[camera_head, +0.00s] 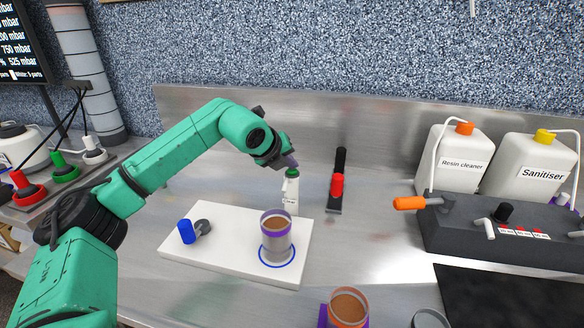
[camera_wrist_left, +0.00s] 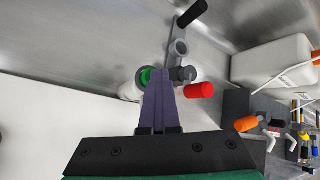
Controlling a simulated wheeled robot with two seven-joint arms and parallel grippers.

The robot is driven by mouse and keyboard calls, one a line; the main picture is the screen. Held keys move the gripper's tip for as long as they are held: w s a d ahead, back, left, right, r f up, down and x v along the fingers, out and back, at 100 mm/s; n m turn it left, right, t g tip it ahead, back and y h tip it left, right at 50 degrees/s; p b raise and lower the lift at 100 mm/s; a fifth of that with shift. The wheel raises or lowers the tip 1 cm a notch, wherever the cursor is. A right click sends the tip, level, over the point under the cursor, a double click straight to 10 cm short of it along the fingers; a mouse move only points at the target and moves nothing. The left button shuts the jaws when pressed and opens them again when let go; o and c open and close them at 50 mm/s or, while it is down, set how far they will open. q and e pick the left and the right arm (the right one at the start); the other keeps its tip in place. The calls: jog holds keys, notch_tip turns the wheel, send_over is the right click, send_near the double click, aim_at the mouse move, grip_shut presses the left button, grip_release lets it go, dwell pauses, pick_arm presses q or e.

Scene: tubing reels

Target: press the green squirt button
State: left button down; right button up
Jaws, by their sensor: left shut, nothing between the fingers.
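The green squirt button (camera_head: 292,173) tops a small white bottle (camera_head: 290,194) that stands at the back edge of the white board. In the left wrist view the green button (camera_wrist_left: 145,76) shows as a round cap, partly hidden by my fingertips. My left gripper (camera_head: 292,162) is shut and empty, its purple fingers pointing down just above the button. In the wrist view its fingers (camera_wrist_left: 159,80) lie together beside and over the button's edge. I cannot tell whether they touch it. My right gripper is not in view.
The white board (camera_head: 220,262) holds a cup of brown liquid (camera_head: 275,240) on a blue ring and a blue-handled part (camera_head: 186,231). A red-knobbed stand (camera_head: 337,185) is right of the bottle. Another brown-filled cup (camera_head: 346,308) is in front. White jugs (camera_head: 455,158) stand right.

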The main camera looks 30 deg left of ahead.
aim_at(290, 172)
pick_arm(q)
jog(key=shift+w+r+p, duration=0.15)
jog(key=shift+r+p, duration=0.15)
jog(key=shift+r, duration=0.35)
notch_tip(290, 172, up, 5)
jog(key=p, duration=0.3)
jog(key=shift+r+p, duration=0.1)
jog(key=shift+p, duration=0.2)
jog(key=shift+a, duration=0.1)
